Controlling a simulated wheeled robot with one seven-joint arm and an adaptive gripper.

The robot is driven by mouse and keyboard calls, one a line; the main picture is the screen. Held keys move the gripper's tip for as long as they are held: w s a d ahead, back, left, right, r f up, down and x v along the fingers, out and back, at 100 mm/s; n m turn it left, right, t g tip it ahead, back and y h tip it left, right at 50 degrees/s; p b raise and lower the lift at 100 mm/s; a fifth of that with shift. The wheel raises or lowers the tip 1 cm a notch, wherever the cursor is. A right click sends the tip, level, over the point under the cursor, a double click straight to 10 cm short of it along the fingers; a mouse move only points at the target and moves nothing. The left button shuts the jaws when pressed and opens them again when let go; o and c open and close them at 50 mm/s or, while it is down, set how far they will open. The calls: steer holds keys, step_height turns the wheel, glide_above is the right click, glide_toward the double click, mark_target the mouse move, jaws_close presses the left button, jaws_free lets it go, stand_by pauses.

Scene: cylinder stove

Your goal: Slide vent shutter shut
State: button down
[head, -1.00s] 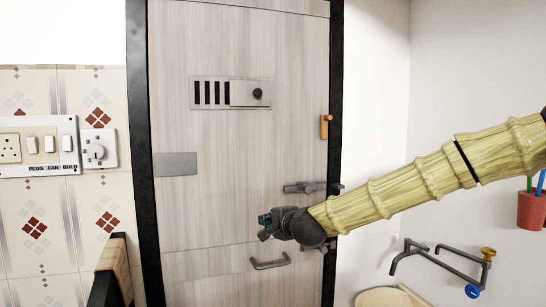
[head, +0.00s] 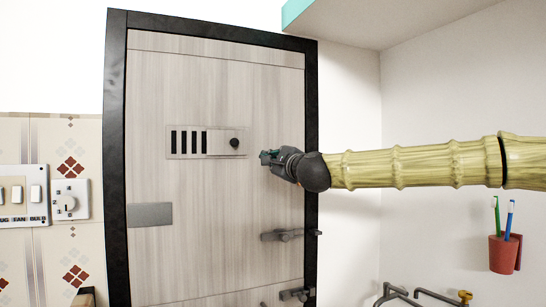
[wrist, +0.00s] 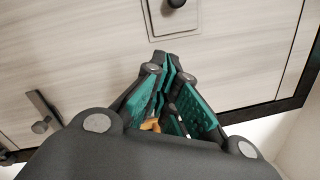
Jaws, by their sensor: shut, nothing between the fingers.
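The vent (head: 187,127) is a pale metal frame on the wood-grain door, with several dark open slots at its left. Its sliding shutter plate (head: 219,143) covers the right part and carries a round black knob (head: 234,142). In the wrist view the knob (wrist: 176,3) is cut by the top edge, above part of the vent plate (wrist: 160,28). My gripper (head: 264,157) is to the right of and slightly below the knob, apart from it. Its green-padded fingers (wrist: 166,60) are shut and empty, pointing towards the vent.
The door (head: 200,240) has a dark frame, a grey plate (head: 150,214) and a bolt (head: 285,235) below my gripper. A switch panel (head: 22,196) is on the left wall. A red toothbrush cup (head: 503,254) hangs at right, below my arm.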

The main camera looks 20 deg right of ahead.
mark_target(243, 148)
steer(key=w+a+p, duration=0.1)
steer(key=w, duration=0.1)
steer(key=w+a+r+p, duration=0.1)
steer(key=w+p, duration=0.1)
steer(key=w+a+r+p, duration=0.1)
steer(key=w, duration=0.2)
steer(key=shift+a+r+p, duration=0.2)
steer(key=shift+p, duration=0.15)
steer(key=shift+a+r, duration=0.15)
steer(key=shift+a, duration=0.3)
steer(key=shift+d, duration=0.1)
